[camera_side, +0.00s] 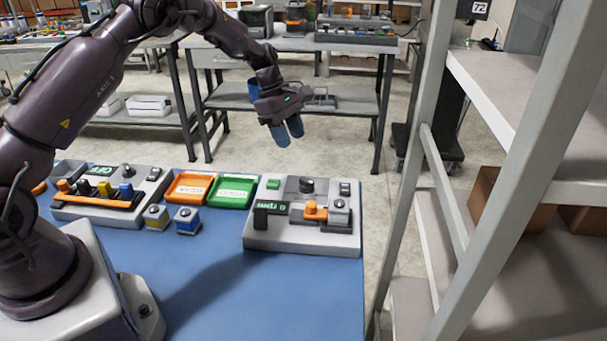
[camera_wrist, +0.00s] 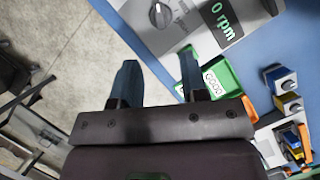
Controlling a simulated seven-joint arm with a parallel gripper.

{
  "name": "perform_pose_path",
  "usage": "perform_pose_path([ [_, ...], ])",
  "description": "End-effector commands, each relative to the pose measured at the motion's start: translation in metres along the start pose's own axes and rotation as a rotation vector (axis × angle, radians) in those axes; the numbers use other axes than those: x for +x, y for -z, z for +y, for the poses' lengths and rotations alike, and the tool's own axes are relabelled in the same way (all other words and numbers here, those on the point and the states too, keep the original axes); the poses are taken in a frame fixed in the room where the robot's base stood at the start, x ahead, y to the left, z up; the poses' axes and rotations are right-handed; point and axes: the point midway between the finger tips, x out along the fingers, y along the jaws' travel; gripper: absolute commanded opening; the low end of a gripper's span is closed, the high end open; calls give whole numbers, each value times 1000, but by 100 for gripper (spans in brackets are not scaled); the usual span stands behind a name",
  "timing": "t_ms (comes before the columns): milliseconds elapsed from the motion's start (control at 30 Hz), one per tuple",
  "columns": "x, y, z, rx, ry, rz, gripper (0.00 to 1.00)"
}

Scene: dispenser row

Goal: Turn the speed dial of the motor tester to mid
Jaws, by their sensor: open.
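The motor tester (camera_side: 262,238) is a grey unit at the right end of the blue table in the side view; it also shows at the top of the wrist view (camera_wrist: 185,45). Its black dial (camera_side: 307,185) stands at the back of the panel, and a dial with a white mark (camera_wrist: 160,15) shows in the wrist view. The display (camera_wrist: 222,22) reads 0 rpm. An orange part (camera_side: 315,211) sits on the panel's middle. My gripper (camera_side: 287,132) is open and empty, above and behind the tester, apart from it; its two fingers also show in the wrist view (camera_wrist: 157,72).
An orange tray (camera_side: 190,201) and a green tray (camera_side: 247,188) lie left of the tester. Two small button boxes (camera_side: 187,225) stand before them. Another grey tester (camera_side: 80,210) is further left. A metal shelf (camera_side: 405,210) rises close to the table's right edge.

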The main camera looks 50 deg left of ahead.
Motion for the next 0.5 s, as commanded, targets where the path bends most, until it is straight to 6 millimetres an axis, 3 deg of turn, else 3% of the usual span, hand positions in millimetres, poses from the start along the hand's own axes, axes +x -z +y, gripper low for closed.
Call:
perform_pose_path([
  [300,68,0,-1,3,4,0,40],
  [500,95,-1,0,3,2,0,40],
])
